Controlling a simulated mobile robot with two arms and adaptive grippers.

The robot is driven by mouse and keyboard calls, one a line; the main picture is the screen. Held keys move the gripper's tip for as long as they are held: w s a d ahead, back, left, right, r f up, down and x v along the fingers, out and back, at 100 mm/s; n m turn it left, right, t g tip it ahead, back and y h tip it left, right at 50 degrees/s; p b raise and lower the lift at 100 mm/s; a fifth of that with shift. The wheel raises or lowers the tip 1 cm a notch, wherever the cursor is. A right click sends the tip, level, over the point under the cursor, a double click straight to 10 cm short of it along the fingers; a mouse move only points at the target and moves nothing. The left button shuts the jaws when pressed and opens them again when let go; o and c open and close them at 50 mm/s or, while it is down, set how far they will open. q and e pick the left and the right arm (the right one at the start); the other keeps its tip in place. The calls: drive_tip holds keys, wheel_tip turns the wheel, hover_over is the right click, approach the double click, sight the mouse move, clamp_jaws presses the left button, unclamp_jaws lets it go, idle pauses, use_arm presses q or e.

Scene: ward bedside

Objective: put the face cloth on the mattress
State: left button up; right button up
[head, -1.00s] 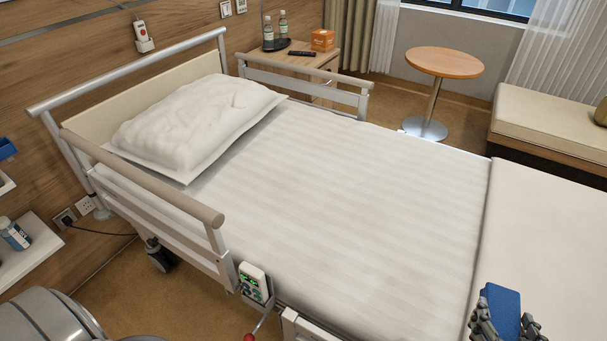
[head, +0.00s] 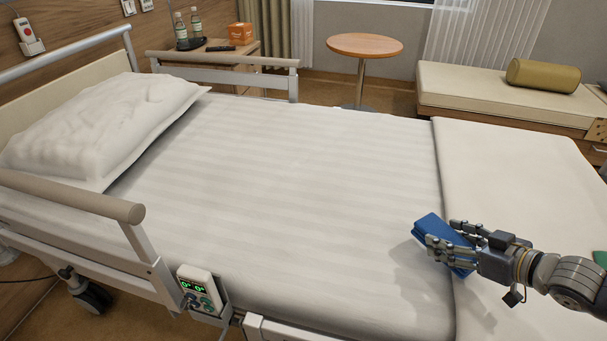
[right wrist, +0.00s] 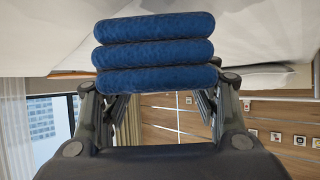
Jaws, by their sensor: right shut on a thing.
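The face cloth (head: 430,228) is blue and folded into a thick stack. My right gripper (head: 448,243) is shut on it, over the right part of the bed. In the right wrist view the cloth (right wrist: 155,52) shows its folded layers between the two fingers (right wrist: 160,100). The mattress (head: 290,190) has a white striped sheet and lies below and to the left of the cloth. A shadow falls on the sheet just beside the cloth; whether the cloth touches the bed I cannot tell. My left gripper is not in view.
A white pillow (head: 105,125) lies at the bed's left end. A smooth white cover (head: 510,180) lies over the right end. A bed rail (head: 75,200) with a control box (head: 200,290) stands at the near left. The middle of the mattress is clear.

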sight(436, 232)
drive_tip(key=shift+w+d+r, duration=0.3)
drive_tip(key=shift+d, duration=0.1)
drive_tip(key=shift+w+a, duration=0.1)
drive_tip(key=shift+a, duration=0.05)
drive_tip(key=a, duration=0.1)
drive_tip(key=w+a+b, duration=0.1)
drive_tip(key=a, duration=0.1)
drive_tip(key=shift+w+a+f, duration=0.1)
drive_tip(key=shift+w+f, duration=0.1)
drive_tip(key=w+a, duration=0.1)
drive_tip(key=a, duration=0.2)
drive_tip(key=w+a, duration=0.2)
drive_tip(key=a, duration=0.2)
drive_tip(key=w+a+f+b, duration=0.1)
drive_tip(key=w+a, duration=0.1)
drive_tip(key=a, duration=0.2)
drive_tip(key=shift+f, duration=0.2)
wheel_tip(436, 232, down, 3)
drive_tip(key=shift+r+b, duration=0.15)
drive_tip(key=shift+b, duration=0.45)
drive_tip(key=shift+f, duration=0.3)
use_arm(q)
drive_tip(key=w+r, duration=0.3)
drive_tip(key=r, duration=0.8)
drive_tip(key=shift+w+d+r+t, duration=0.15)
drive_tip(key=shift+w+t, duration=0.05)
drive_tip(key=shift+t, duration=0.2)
